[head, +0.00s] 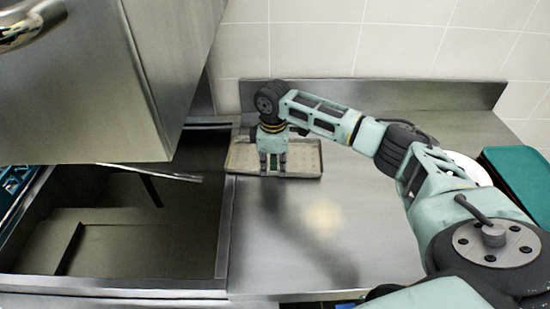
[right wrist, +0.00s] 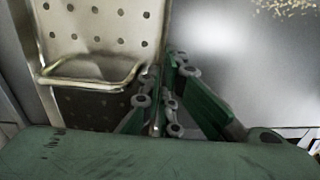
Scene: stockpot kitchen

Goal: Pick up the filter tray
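The filter tray (head: 307,160) is a shallow, grey-brown metal tray at the back of the steel counter, beside the open basin. In the right wrist view its perforated surface (right wrist: 105,22) and a looped metal handle (right wrist: 90,72) show at the upper left. My right gripper (head: 273,168) points down at the tray's near side. In the right wrist view its green fingers (right wrist: 160,95) close in on both sides of the tray's edge, with a thin metal strip between them. I cannot tell whether the tray is clear of the counter. My left gripper is not in view.
An open sunken basin (head: 228,225) lies left of the tray. A large metal box (head: 80,90) hangs over its back left. A white round thing (head: 468,167) and a green tray (head: 520,175) are at the right, partly behind my arm. The front counter (head: 285,265) is clear.

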